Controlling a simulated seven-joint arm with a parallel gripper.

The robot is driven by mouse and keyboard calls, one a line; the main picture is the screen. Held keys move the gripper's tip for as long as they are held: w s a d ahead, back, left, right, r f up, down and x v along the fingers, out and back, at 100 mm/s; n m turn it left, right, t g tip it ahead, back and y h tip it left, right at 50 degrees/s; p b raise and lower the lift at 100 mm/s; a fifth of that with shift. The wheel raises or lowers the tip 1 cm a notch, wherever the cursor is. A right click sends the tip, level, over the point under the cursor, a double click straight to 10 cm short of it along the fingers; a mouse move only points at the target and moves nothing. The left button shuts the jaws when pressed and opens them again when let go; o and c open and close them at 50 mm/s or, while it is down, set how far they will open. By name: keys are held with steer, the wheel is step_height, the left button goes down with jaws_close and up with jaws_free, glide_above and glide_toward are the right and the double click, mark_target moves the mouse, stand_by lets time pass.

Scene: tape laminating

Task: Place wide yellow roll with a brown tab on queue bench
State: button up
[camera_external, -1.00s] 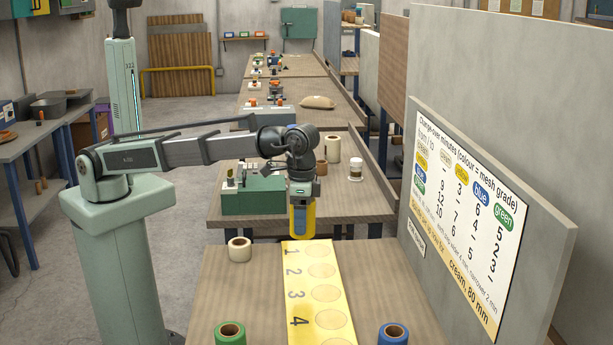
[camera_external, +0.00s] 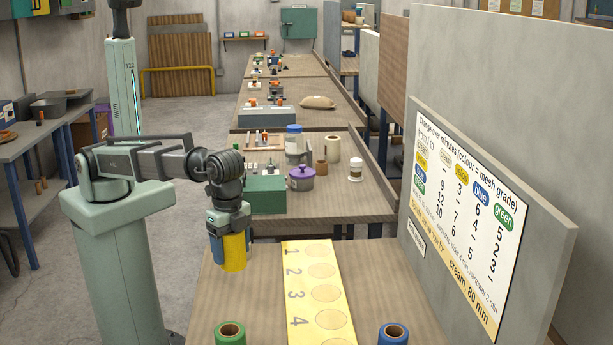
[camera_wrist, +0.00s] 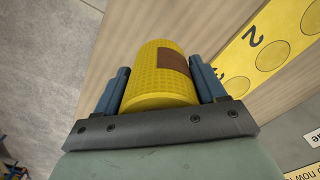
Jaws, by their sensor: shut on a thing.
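My gripper (camera_external: 230,236) is shut on the wide yellow roll (camera_external: 234,256), at the far left part of the near bench. In the wrist view the yellow roll (camera_wrist: 152,75) sits between the two blue fingers of my gripper (camera_wrist: 163,92), and a brown tab (camera_wrist: 173,63) shows on its side. The roll hides the spot where the cream roll stood. I cannot tell whether the roll touches the bench. The queue bench (camera_external: 255,300) has a yellow strip (camera_external: 293,262) with numbered circles, and the circles in view are empty.
A green roll (camera_external: 230,333) stands at the bench's front left and a blue roll (camera_external: 393,333) at the front right. A panel with a chart (camera_external: 465,215) rises along the right side. The bench between roll and strip is clear.

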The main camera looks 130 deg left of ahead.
steer(key=shift+m, duration=0.8)
steer(key=shift+w+f, duration=0.1)
steer(key=shift+f, duration=4.95)
steer(key=shift+f, duration=0.15)
steer(key=o, duration=1.1)
steer(key=shift+r, duration=0.2)
step_height(320, 180, up, 12)
